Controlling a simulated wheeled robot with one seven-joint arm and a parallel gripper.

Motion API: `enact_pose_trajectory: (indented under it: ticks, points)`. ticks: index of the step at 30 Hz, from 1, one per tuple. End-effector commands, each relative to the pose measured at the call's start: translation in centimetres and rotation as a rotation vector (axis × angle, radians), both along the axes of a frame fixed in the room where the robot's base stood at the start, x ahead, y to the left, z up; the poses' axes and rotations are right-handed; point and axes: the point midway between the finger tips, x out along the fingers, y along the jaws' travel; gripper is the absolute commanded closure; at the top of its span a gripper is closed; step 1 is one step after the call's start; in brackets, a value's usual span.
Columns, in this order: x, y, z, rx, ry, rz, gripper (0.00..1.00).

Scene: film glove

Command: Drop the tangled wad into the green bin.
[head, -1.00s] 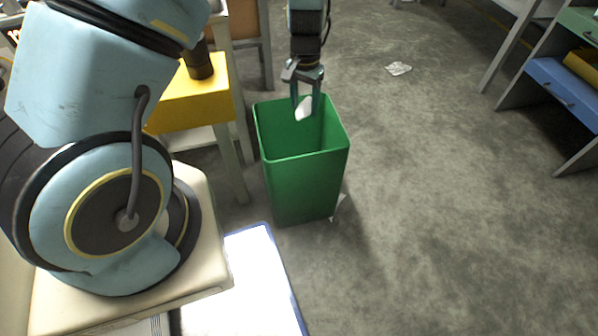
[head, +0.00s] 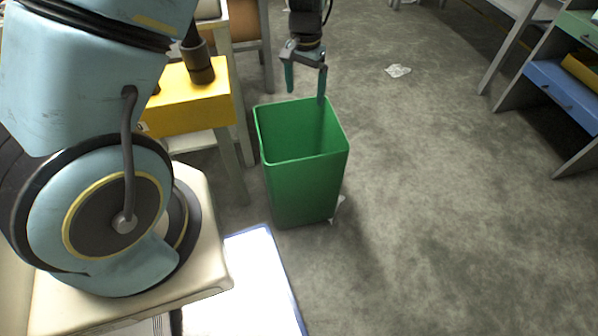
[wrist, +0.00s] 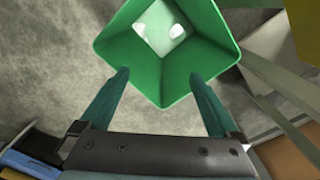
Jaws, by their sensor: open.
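The green bin (head: 306,185) stands upright on the floor in the middle of the head view, and its open mouth fills the top of the wrist view (wrist: 163,75). My gripper (head: 306,94) is above the bin's far rim, pointing down, with its fingers spread and nothing between them. The wrist view shows the same open, empty fingers (wrist: 160,76). Two small whitish lumps lie at the bottom of the bin, one on the left (wrist: 145,33) and one on the right (wrist: 177,31). I cannot tell which of them is the wad. The bin's near wall hides its bottom in the head view.
A yellow box (head: 190,98) sits on a stand left of the bin. A crumpled white scrap (head: 398,71) lies on the floor behind and right. Another pale scrap (head: 338,207) lies beside the bin's base. Shelving with a blue drawer (head: 565,90) stands at right.

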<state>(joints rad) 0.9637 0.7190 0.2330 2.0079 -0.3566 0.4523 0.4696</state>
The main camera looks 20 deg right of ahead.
Motion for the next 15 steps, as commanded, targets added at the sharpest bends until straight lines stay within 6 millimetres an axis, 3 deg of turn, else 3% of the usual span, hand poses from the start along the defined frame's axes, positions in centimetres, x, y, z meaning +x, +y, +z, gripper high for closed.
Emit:
enact_pose_trajectory:
  ticks: [1, 6, 15]
  points:
    - [0.0, -0.1, 1.3, -0.003, -0.002, 0.001, 0.03]
    - [0.0, 0.0, 3.7, -0.002, -0.001, 0.001, 0.03]
    - [0.0, 0.0, 4.8, 0.001, -0.001, 0.0, 0.03]
